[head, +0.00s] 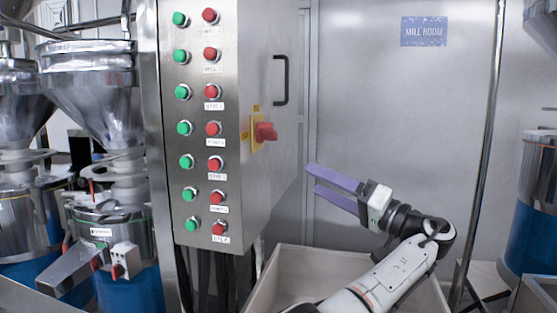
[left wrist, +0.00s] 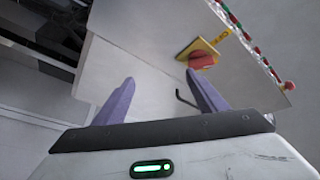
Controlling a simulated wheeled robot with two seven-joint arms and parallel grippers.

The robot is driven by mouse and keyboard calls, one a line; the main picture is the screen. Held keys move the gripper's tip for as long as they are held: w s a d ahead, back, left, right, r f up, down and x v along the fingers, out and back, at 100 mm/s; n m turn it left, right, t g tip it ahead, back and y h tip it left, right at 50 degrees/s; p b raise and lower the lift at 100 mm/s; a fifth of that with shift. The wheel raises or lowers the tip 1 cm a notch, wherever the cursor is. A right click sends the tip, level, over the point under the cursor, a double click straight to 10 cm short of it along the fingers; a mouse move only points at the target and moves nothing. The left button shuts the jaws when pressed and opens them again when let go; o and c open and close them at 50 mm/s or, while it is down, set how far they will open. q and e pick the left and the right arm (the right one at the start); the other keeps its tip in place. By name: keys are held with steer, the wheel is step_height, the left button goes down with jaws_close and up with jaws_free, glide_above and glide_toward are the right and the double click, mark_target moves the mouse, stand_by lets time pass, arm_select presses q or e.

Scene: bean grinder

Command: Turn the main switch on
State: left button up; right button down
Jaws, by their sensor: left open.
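The main switch (head: 265,132) is a red rotary knob on a yellow plate, on the side of the grey control cabinet (head: 265,50). It also shows in the left wrist view (left wrist: 203,60), just beyond the tip of the right-hand finger. My left gripper (head: 314,179) has purple fingers, open and empty, pointing left toward the cabinet side. In the head view it is below and right of the switch, with a visible gap. Its fingers also show in the left wrist view (left wrist: 159,79). My right gripper is not in view.
Green and red buttons (head: 213,128) line the cabinet front. A black handle (head: 282,80) is above the switch. Steel grinder hoppers (head: 90,85) stand at left. A pale open bin (head: 285,262) lies below the arm. A grey door marked "Mill Room" (head: 400,120) is behind.

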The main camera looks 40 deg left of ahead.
mark_target(275, 134)
arm_select(q)
steer(key=s+d+r+n+g, duration=0.1)
steer(key=s+r+n+g, duration=0.25)
steer(key=r, duration=0.35)
steer(key=shift+n, duration=0.25)
steer(key=p+x, duration=0.1)
steer(key=x, duration=0.4)
steer(key=p+x, duration=0.1)
steer(key=x, duration=0.4)
steer(key=shift+w+d+r, duration=0.1)
steer(key=shift+r, duration=0.1)
steer(key=c, duration=1.1)
steer(key=shift+o, duration=0.2)
